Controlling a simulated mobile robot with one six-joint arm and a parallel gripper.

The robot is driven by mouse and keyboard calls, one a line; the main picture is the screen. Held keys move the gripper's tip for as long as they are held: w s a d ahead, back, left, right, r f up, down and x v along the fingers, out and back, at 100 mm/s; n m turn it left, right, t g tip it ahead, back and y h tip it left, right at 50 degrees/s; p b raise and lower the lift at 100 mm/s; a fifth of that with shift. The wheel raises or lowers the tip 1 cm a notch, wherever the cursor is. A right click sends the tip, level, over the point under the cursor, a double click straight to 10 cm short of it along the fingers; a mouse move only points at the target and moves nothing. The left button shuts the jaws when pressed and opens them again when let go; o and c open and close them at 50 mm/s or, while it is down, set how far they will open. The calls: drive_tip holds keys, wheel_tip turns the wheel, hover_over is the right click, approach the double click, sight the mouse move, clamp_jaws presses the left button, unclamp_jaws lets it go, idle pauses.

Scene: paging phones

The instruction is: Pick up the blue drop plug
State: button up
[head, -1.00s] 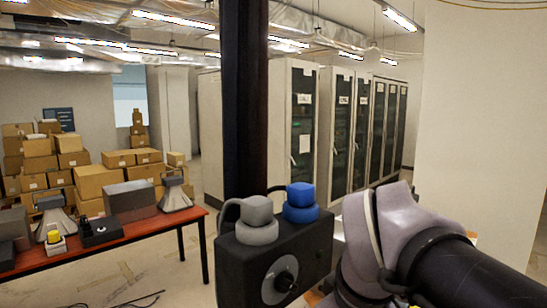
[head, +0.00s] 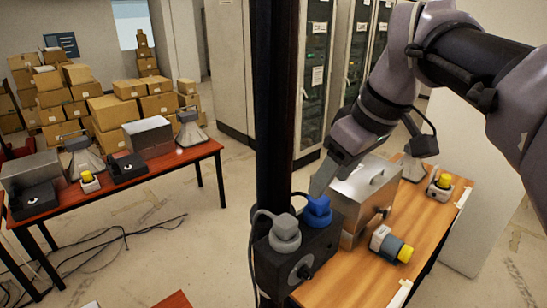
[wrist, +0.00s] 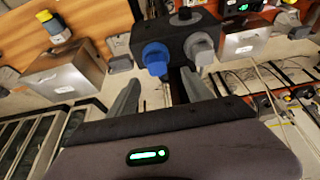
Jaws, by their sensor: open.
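The blue drop plug (head: 318,210) sits on top of a black box (head: 300,250), beside a grey plug (head: 285,230) with a dark cable. My gripper (head: 318,188) is just above the blue plug in the head view, with a finger close to its top; contact cannot be told. In the wrist view the blue plug (wrist: 155,58) lies just beyond the fingertips of my gripper (wrist: 159,77), between them and nearer the left finger. The grey plug (wrist: 199,48) is beyond the right fingertip. The gripper is open and empty.
A metal case (head: 362,195) stands right behind the black box on the wooden table (head: 352,275). Yellow-topped devices (head: 392,245) are at the right. A dark post (head: 276,110) rises close to the grey plug. A red table (head: 150,170) with equipment is at left.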

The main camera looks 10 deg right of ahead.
sight(321, 199)
drive_tip(key=x, duration=0.5)
drive_tip(key=shift+w+d+f, duration=0.15)
drive_tip(key=shift+d+f, duration=0.15)
drive_tip(key=shift+w+a+f, duration=0.15)
drive_tip(key=shift+a+f, duration=0.1)
drive_tip(key=shift+f, duration=0.1)
drive_tip(key=shift+d, duration=0.1)
clamp_jaws()
